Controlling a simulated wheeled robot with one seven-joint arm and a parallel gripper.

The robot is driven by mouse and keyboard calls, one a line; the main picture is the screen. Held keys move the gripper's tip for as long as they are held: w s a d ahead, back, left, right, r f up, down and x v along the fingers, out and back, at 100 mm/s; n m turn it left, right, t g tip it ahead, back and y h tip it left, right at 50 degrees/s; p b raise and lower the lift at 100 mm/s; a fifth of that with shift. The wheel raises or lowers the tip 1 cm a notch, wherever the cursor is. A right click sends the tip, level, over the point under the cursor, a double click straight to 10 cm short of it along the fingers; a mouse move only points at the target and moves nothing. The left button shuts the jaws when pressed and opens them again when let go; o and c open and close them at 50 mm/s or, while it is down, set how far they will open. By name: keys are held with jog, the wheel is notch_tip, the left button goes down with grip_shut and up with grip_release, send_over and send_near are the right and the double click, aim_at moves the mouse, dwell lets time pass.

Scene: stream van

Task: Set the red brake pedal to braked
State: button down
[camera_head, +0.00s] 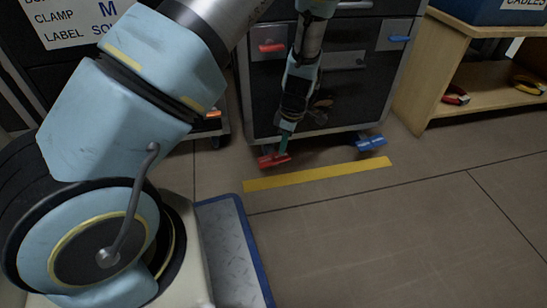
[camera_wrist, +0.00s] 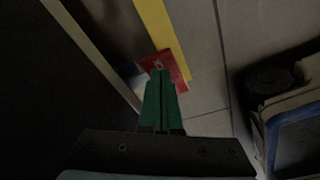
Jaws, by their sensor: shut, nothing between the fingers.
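The red brake pedal (camera_head: 270,160) sits low at the front left foot of the dark cabinet, just above the floor. It also shows in the wrist view (camera_wrist: 178,66), right at the tips of my gripper. My gripper (camera_head: 284,150) points down at the pedal, its green fingers (camera_wrist: 161,84) shut with nothing between them. The fingertips overlap the pedal's face; I cannot tell for sure whether they touch it. The fingers hide part of the pedal, and its tilt is hard to read.
A blue pedal (camera_head: 371,143) is at the cabinet's right foot. The cabinet (camera_head: 346,90) has a red handle (camera_head: 271,48) and a blue handle (camera_head: 400,39). A yellow floor strip (camera_head: 318,174) lies in front. A wooden shelf (camera_head: 424,85) stands right. The floor at right is clear.

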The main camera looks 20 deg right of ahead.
jog(key=shift+f+b, duration=0.35)
jog(key=shift+f, duration=0.65)
dwell(0.3)
notch_tip(320, 180, up, 7)
jog(key=p, duration=0.7)
jog(key=shift+r, duration=0.1)
jog(key=shift+s, duration=0.1)
dwell(0.6)
